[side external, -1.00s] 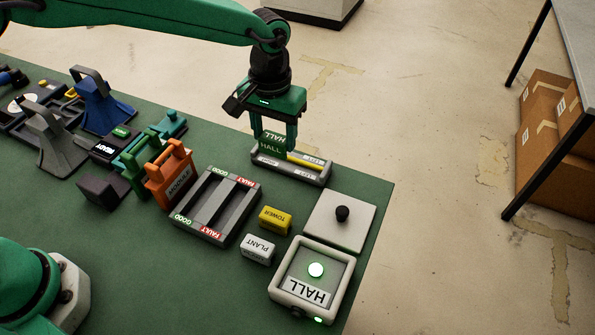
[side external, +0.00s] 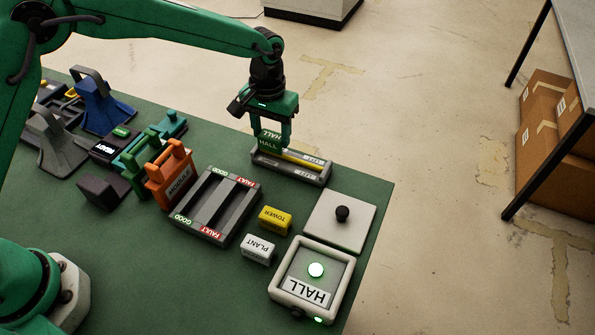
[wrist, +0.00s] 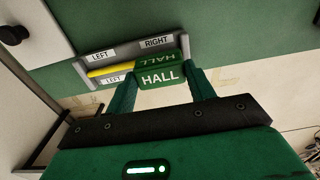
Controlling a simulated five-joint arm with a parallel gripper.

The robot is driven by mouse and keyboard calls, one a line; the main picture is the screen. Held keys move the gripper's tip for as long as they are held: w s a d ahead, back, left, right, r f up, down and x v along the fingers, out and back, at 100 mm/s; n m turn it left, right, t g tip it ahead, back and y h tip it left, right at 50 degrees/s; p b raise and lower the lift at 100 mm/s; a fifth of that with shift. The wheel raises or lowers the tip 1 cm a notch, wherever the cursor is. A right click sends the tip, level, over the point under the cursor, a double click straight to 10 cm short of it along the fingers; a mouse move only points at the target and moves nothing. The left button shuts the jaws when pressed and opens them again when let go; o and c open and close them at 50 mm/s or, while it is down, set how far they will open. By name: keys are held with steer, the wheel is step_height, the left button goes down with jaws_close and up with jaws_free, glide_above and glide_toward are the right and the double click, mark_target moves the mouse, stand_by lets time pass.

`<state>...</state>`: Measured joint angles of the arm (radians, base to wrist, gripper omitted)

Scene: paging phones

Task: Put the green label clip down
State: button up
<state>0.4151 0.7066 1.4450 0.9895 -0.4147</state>
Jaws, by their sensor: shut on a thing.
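The green label clip (side external: 269,142), marked HALL, is between the fingers of my gripper (side external: 272,136). It also shows in the wrist view (wrist: 160,77), with a finger at each side. My gripper is shut on it and points down over the grey rack (side external: 318,181) near the table's far edge. The rack has LEFT and RIGHT labels, and a yellow piece (side external: 303,158) lies along it beside the clip. The clip is at the rack's left end in the side view. I cannot tell whether it touches the rack.
A yellow TOWER clip (side external: 275,219) and a white PLANT clip (side external: 258,249) sit on the green table beside the grey GOOD/FAULT tray (side external: 206,233). A box marked HALL (side external: 339,271) with a lit green button and a plate with a black knob (side external: 342,213) stand at the right.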

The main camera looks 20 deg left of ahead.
mark_target(271, 135)
steer(key=shift+f, duration=1.05)
steer(key=o, duration=0.9)
steer(key=shift+f, duration=0.1)
steer(key=shift+o, duration=0.2)
step_height(271, 135, up, 12)
